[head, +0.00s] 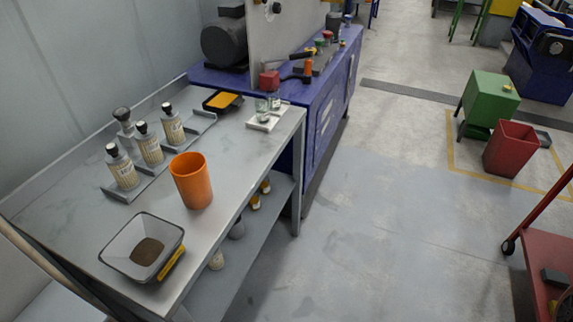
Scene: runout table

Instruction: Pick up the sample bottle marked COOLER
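Three bottles with black caps and cream labels stand upright in a row on a grey rack (203,123) on the metal table (230,150). They are the near bottle (123,172), the middle bottle (149,150) and the far bottle (173,129). The label print is too small to read, so I cannot tell which is marked COOLER. The far right end of the rack is empty. A grey vessel with a dark top (124,119) stands behind the bottles. My gripper is not in view.
An orange cup (191,181) stands right of the bottles. A yellow-filled black tray (222,101) and a white stand with glassware (266,121) are farther back. Open floor (390,240) lies right of the table.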

